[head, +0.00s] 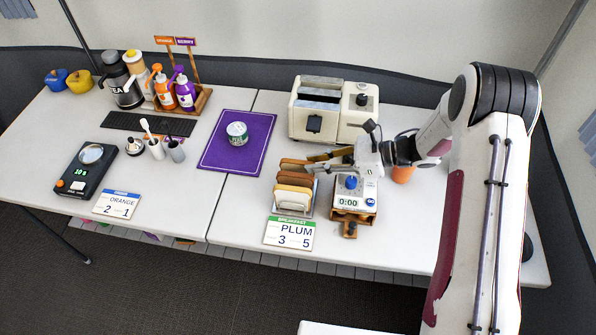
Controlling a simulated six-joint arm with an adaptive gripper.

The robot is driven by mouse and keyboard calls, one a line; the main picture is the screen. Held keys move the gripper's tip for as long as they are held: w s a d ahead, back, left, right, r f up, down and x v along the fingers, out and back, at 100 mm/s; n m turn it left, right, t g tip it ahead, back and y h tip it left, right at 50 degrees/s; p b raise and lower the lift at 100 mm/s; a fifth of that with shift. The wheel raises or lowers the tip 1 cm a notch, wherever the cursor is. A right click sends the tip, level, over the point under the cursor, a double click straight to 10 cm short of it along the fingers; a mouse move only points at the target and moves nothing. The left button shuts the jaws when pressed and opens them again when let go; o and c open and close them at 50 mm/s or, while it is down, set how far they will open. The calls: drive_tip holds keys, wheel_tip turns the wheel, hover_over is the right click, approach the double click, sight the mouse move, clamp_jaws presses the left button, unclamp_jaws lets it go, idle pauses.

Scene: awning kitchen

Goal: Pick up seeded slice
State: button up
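Several bread slices stand in a wire rack (314,207) near the table's front edge. At this size I cannot tell which slice is seeded. My gripper (312,163) reaches in from the right, its fingers pointing left at the rack's back right side. The two fingers look apart, with no slice clearly between them. Whether a finger touches a slice cannot be told.
A cream toaster (318,98) stands behind the rack. A purple mat (213,165) with a can (237,134) is at left.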

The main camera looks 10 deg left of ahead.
sight(286, 165)
drive_tip(key=shift+a, duration=0.1)
drive_tip(key=shift+r+x, duration=0.15)
drive_tip(key=shift+x, duration=1.1)
drive_tip(key=shift+r+x, duration=0.1)
drive_tip(key=shift+x, duration=1.15)
drive_tip(key=shift+a, duration=0.1)
clamp_jaws()
